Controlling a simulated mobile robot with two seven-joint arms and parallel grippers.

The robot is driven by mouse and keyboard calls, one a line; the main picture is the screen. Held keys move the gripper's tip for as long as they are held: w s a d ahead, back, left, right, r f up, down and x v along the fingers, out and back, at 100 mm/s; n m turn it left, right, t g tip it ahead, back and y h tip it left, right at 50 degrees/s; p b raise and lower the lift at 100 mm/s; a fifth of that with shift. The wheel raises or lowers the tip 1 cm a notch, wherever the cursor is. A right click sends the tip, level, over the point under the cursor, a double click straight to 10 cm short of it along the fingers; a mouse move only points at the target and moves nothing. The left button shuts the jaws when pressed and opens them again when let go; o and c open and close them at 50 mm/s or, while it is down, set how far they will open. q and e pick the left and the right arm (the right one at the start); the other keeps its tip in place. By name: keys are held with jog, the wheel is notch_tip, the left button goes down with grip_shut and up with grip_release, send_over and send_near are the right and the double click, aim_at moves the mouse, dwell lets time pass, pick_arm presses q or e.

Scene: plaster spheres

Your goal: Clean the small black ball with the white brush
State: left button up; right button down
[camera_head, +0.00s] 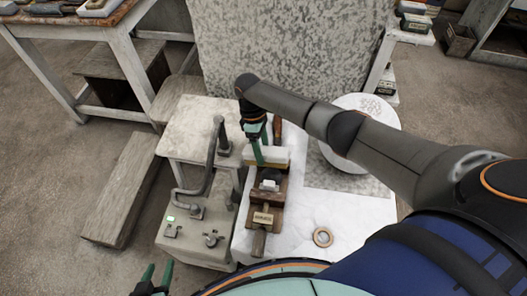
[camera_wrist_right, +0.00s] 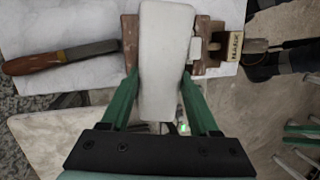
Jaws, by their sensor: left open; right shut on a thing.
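My right gripper (camera_head: 259,160) reaches down over the white-topped table and is shut on a pale block-like thing, probably the white brush (camera_head: 271,153). In the right wrist view the white brush (camera_wrist_right: 165,62) stands out lengthwise between the green fingers (camera_wrist_right: 160,112). Just in front of it, a small dark thing (camera_head: 270,174), possibly the black ball, sits in a brown wooden holder (camera_head: 266,197) beside a small white piece. I cannot tell whether the brush touches it. In the right wrist view the brush hides that spot. My left gripper (camera_head: 156,281) is open and empty at the lower left.
A labelled block (camera_head: 263,218) lies at the holder's near end. A ring (camera_head: 323,237) and a round white disc (camera_head: 365,120) lie to the right. A wooden-handled tool (camera_wrist_right: 60,56) lies near the brush. A grey stand with a bent pipe (camera_head: 216,150) is at left. The table's front right is clear.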

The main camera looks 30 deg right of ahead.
jog(key=shift+r, duration=0.2)
jog(key=shift+w, duration=0.1)
jog(key=shift+p+v, duration=1.15)
jog(key=shift+v, duration=0.9)
